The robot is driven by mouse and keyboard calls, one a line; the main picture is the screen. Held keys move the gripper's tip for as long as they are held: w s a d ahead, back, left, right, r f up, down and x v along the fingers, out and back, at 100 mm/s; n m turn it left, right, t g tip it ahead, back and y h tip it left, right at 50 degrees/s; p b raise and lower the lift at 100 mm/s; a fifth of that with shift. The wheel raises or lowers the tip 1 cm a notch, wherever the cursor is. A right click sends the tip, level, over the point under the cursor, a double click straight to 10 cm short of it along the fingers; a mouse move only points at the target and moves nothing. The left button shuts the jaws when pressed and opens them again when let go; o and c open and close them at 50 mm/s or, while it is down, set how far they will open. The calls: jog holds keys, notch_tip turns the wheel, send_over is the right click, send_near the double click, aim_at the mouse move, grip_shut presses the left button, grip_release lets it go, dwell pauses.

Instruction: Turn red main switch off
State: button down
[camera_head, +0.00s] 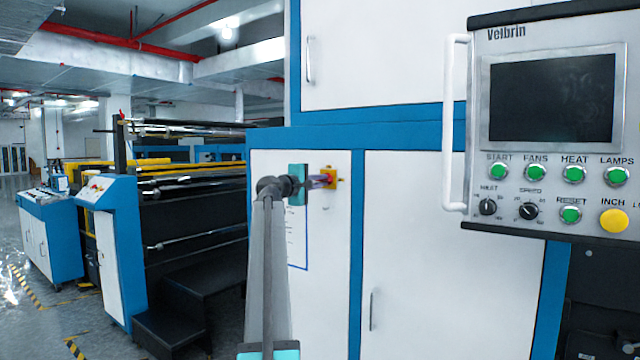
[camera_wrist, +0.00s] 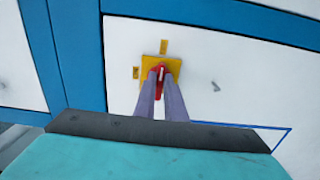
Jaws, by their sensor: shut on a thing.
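The red main switch (camera_wrist: 159,74) sits on a yellow plate (camera_wrist: 174,67) on a white cabinet door. In the wrist view my gripper (camera_wrist: 161,84) has its two fingers close together around the red handle, shut on it. The handle looks roughly upright in that view, with the plate around it. In the head view my gripper (camera_head: 326,180) reaches the yellow plate (camera_head: 340,181) near the top right of the door, and the fingers hide most of the red switch.
A control panel (camera_head: 549,120) with a dark screen, green buttons and a white handle bar (camera_head: 455,125) stands at the right. The white cabinet door (camera_head: 335,290) is flat below the switch. Rollers and black steps (camera_head: 172,330) are at the left.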

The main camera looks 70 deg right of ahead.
jog(key=c, duration=1.8)
grip_release()
jog(key=shift+b+v, duration=0.55)
jog(key=shift+v, duration=6.35)
